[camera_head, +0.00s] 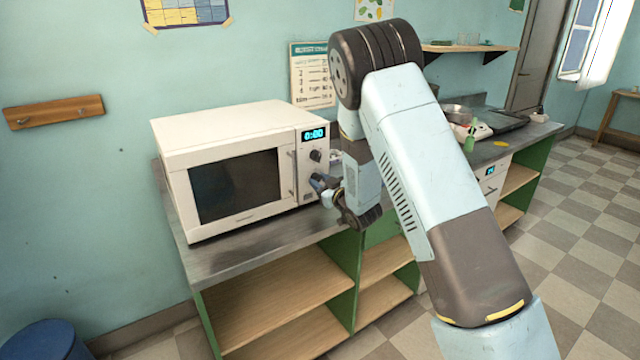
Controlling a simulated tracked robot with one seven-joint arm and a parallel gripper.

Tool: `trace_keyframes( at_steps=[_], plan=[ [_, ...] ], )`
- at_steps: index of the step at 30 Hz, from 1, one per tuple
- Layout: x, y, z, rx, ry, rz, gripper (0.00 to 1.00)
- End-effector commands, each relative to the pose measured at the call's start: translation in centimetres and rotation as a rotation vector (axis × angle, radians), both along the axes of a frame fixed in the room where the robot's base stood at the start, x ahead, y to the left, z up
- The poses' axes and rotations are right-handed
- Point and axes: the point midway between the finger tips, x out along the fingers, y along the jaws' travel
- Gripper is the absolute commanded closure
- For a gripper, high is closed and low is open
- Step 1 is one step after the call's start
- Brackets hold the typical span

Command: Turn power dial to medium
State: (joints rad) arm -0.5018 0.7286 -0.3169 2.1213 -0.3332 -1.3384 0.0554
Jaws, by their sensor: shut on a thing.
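A white microwave (225,135) stands on the grey counter (262,236), its door shut and its display (314,134) reading 0:00. An upper dark dial (316,155) on its control panel is in plain view and free. My gripper (319,182) is at the lower part of the panel, shut on the lower dial there. The fingers hide most of that dial, so its pointer and setting cannot be read. No label tells which dial is for power.
Open shelves (285,300) lie below the counter. A blue bin (45,342) stands at the lower left. The checkered floor on the right is clear.

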Motion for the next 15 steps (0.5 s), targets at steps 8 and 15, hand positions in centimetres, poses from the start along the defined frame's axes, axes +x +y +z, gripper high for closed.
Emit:
trace_keyframes(
  at_steps=[8, 15],
  plan=[
    [-0.04, 0.00, -0.04, 0.001, 0.002, 0.000, 0.60],
    [-0.03, 0.02, -0.02, 0.002, 0.001, 0.001, 0.42]
  ],
)
